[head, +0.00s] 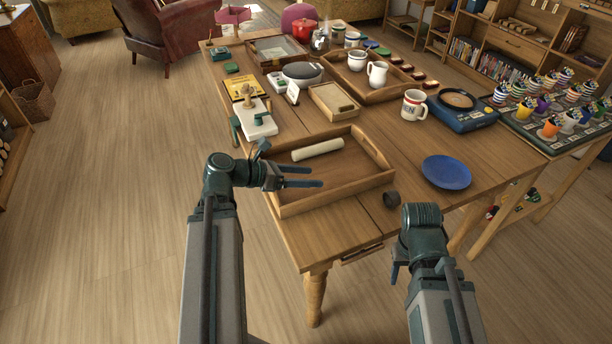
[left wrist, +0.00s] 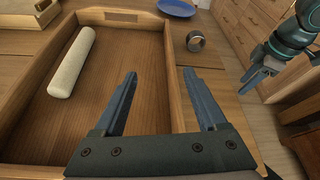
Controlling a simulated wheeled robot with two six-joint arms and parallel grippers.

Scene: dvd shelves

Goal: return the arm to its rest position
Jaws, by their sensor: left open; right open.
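My left gripper (head: 302,177) is open and empty above the near left part of a wooden tray on the table. Its two fingers point right in the head view. The left wrist view shows the same open fingers (left wrist: 165,90) over the tray's near wall, with nothing between them. My right arm stands at the table's front edge, and its gripper (head: 395,272) points down, beyond the edge. The right gripper also shows at the right of the left wrist view (left wrist: 255,78), with nothing seen in it.
The wooden tray (head: 345,190) holds a cream roll (head: 318,150). A dark ring (head: 391,199) and a blue plate (head: 446,172) lie right of it. A white mug (head: 413,105) and a blue device (head: 462,115) stand further back. The floor left of the table is clear.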

